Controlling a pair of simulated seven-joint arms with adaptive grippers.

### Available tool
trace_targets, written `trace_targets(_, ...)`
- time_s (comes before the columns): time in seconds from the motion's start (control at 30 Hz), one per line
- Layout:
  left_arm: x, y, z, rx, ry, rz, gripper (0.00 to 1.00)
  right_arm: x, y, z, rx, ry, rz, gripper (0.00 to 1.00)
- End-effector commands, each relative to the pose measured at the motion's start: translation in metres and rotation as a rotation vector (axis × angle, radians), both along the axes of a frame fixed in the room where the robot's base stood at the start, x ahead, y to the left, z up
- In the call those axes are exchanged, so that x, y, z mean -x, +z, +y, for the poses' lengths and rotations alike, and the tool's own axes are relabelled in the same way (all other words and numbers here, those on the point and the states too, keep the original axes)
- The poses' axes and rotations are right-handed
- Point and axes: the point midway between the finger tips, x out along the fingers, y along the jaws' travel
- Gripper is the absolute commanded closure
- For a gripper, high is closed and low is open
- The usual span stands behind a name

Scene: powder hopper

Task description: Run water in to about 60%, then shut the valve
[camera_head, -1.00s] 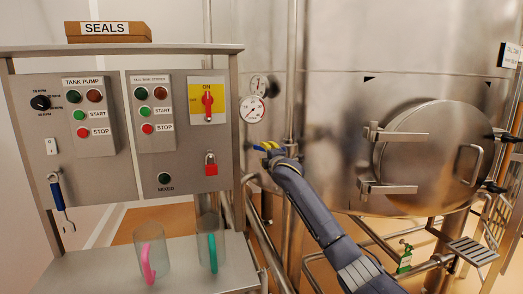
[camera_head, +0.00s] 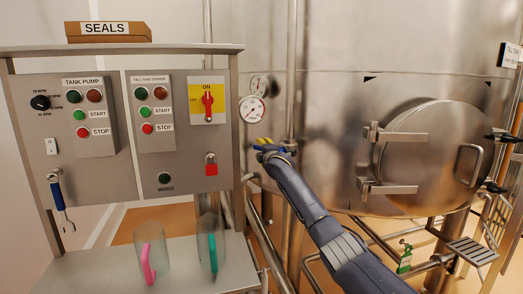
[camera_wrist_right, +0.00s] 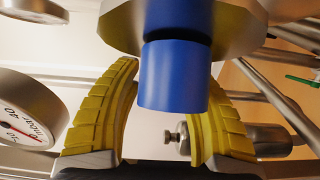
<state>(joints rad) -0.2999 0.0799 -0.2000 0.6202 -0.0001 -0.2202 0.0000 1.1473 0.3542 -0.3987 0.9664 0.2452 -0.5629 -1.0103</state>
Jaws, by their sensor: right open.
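My right gripper (camera_head: 264,141), with yellow ribbed fingers, is at the pipework left of the tank's round hatch (camera_head: 428,150). In the right wrist view my right gripper (camera_wrist_right: 165,120) is open, with one finger on each side of a blue cylindrical handle (camera_wrist_right: 173,75). The handle sits below a round metal body, and a gap shows beside the left finger; contact on the right is unclear. In the head view the handle is mostly hidden by the gripper. The steel tank (camera_head: 340,100) fills the right. No water level can be read. My left gripper is out of view.
A round dial gauge (camera_head: 252,109) is just above the gripper; a gauge (camera_wrist_right: 28,112) is close on the left in the wrist view. The control panel (camera_head: 120,150) stands left, with clear containers (camera_head: 151,255) on the shelf below. A vertical pipe (camera_head: 291,70) rises behind my arm.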

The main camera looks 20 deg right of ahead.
Motion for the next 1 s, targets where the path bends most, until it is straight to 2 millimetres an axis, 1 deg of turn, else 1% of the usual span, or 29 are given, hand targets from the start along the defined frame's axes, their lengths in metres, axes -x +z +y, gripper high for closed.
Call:
trace_targets(0.2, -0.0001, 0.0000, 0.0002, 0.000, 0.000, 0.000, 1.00, -0.0001, 0.0001, 0.0001, 0.000, 0.000, 0.000, 0.58)
trace_targets(0.23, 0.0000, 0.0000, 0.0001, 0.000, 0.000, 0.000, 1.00, -0.0001, 0.0001, 0.0001, 0.000, 0.000, 0.000, 0.57)
trace_targets(0.6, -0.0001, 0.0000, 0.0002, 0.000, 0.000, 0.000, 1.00, 0.0000, 0.0001, -0.0001, 0.000, 0.000, 0.000, 1.00)
trace_targets(0.9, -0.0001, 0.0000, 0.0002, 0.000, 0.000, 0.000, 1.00, 0.0000, 0.0002, -0.0004, 0.000, -0.001, 0.000, 1.00)
trace_targets(1.0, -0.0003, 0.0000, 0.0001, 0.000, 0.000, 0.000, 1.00, 0.0015, 0.0006, -0.0041, -0.004, -0.004, -0.004, 1.00)
